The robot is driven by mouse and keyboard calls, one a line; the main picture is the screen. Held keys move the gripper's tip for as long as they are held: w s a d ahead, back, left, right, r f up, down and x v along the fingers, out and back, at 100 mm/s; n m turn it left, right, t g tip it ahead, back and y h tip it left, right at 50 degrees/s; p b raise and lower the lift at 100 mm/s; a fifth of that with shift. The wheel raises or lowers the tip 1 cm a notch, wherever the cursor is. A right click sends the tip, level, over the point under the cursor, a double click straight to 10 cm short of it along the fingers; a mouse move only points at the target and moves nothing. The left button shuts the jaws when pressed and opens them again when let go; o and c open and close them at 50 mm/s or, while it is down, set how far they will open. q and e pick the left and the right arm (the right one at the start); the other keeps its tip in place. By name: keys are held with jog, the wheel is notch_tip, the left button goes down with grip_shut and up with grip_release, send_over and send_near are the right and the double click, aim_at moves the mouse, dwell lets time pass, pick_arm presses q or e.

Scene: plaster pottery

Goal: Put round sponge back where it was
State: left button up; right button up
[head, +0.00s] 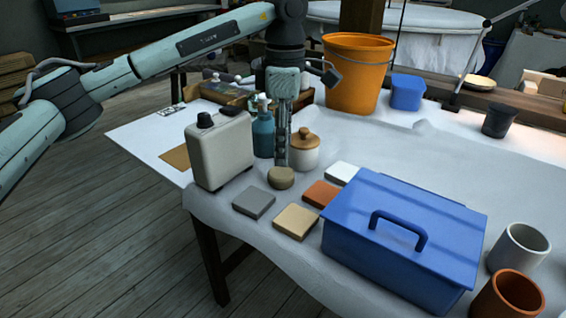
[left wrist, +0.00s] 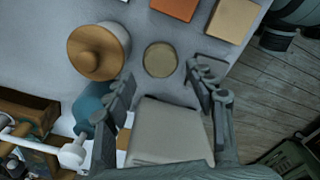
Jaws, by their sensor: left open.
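The round sponge (head: 281,177) is a small beige disc lying on the cloth-covered table, among square tiles and a lidded jar. In the left wrist view the round sponge (left wrist: 160,60) lies just beyond the fingertips, roughly in line with the gap between them. My left gripper (head: 282,162) points down beside the jar, with its tips just behind the sponge in the head view. In the left wrist view my left gripper (left wrist: 162,82) is open, with nothing between its fingers. My right gripper is not in view.
Close around are a white jar with wooden lid (head: 305,152), a teal bottle (head: 263,135), a cream canister (head: 220,152), a grey tile (head: 254,203), a tan tile (head: 296,222) and a terracotta tile (head: 321,194). A blue toolbox (head: 400,240) stands to the right.

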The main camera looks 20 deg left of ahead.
aim_at(284, 172)
pick_arm(q)
notch_tip(284, 172, up, 6)
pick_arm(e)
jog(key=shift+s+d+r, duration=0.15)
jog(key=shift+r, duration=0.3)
